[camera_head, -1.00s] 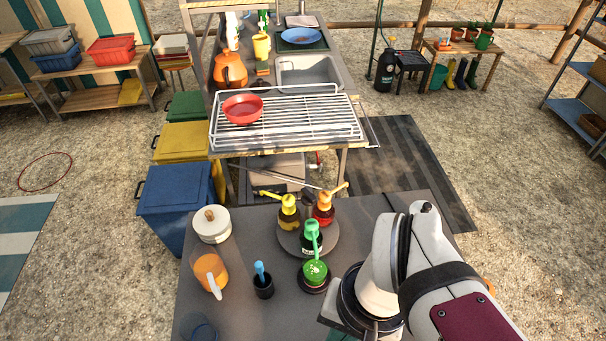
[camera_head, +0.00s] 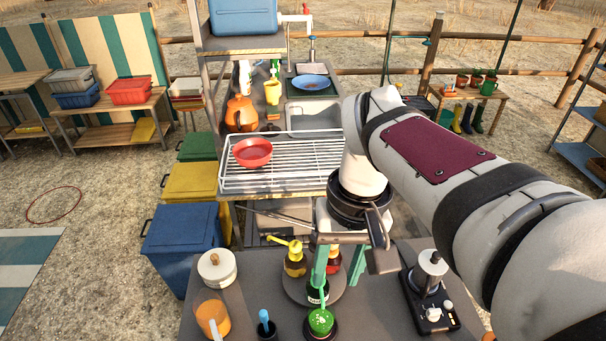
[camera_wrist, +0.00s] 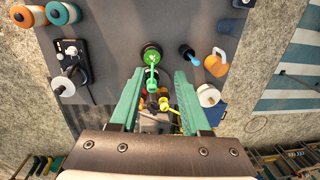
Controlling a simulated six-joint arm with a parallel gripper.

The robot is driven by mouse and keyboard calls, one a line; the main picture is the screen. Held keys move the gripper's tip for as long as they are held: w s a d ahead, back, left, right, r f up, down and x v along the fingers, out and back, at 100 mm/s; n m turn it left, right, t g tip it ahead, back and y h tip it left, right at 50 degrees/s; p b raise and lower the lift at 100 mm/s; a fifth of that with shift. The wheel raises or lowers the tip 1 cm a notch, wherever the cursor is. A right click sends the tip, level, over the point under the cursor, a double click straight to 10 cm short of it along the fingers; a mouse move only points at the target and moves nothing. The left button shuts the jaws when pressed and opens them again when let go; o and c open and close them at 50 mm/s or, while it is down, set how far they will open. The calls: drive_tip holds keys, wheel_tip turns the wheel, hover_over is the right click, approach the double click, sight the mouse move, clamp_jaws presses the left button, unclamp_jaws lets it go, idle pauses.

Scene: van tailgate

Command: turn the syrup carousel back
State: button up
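The syrup carousel (camera_head: 298,291) is a dark round turntable on the grey table. It carries a yellow-pump bottle (camera_head: 294,262) at the back left, a red bottle (camera_head: 335,266) at the right, partly behind my finger, and a green-pump bottle (camera_head: 317,291) at the front. My gripper (camera_head: 337,274) has two green fingers pointing down over the carousel's right half. In the wrist view, the fingers of my gripper (camera_wrist: 158,78) are wide apart. The green pump (camera_wrist: 152,81) and the yellow pump (camera_wrist: 172,108) show between them. Whether a finger touches a bottle is unclear.
A green-topped pot (camera_head: 320,321) stands just in front of the carousel. A black device (camera_head: 432,300) stands right. A wire rack (camera_head: 290,165) lies behind.

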drive_tip(key=w+r+n+h, duration=0.1)
drive_tip(key=w+n, duration=0.5)
drive_tip(key=w, duration=1.1)
drive_tip(key=shift+n, duration=0.3)
drive_tip(key=f, duration=1.5)
drive_tip(key=shift+w+a+f, duration=0.2)
drive_tip(key=shift+w, duration=0.1)
clamp_jaws()
drive_tip(key=shift+r, duration=0.1)
